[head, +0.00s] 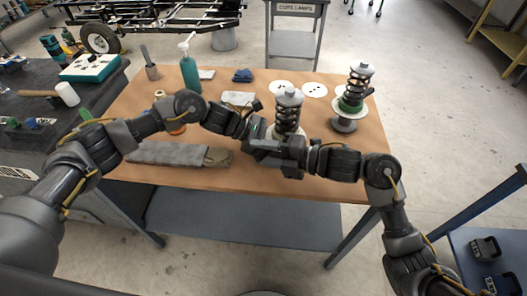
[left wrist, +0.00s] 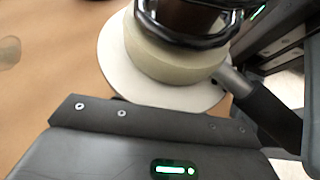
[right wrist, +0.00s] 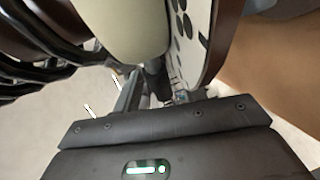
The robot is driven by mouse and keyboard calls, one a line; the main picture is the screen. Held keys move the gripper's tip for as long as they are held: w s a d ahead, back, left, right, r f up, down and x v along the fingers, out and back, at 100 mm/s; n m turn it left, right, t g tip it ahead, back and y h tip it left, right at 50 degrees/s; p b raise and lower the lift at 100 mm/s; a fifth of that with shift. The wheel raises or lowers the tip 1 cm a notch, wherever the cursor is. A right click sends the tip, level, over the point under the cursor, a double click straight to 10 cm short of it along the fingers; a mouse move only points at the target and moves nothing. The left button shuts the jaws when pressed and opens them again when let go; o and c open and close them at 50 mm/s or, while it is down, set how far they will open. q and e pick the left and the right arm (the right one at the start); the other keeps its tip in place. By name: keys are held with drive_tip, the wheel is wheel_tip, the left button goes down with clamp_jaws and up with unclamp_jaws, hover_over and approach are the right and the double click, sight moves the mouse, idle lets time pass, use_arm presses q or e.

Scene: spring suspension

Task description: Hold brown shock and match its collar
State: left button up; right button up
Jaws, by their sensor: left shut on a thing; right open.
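The brown shock (head: 289,112), with dark coils and a white top cap, stands upright at the middle of the table. Its cream collar (left wrist: 165,55) and pale base disc show in the left wrist view. The collar also shows close up in the right wrist view (right wrist: 125,25), beside a holed white disc (right wrist: 197,45). My left gripper (head: 258,116) is shut on the shock from the left; the fingertips are mostly hidden. My right gripper (head: 274,152) is open, at the near side of the shock's lower part. Whether it touches the collar cannot be told.
A second shock (head: 355,88) with a green collar stands on a dark round base at the right. Two white discs with holes (head: 314,90) lie behind. A green bottle (head: 190,72), blue cloth (head: 242,75) and grey roll (head: 168,154) are on the table. The right front tabletop is clear.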

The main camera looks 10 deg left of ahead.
use_arm(q)
drive_tip(key=shift+f, duration=0.15)
use_arm(e)
drive_tip(key=shift+f, duration=0.1)
clamp_jaws()
drive_tip(key=shift+d, duration=0.1)
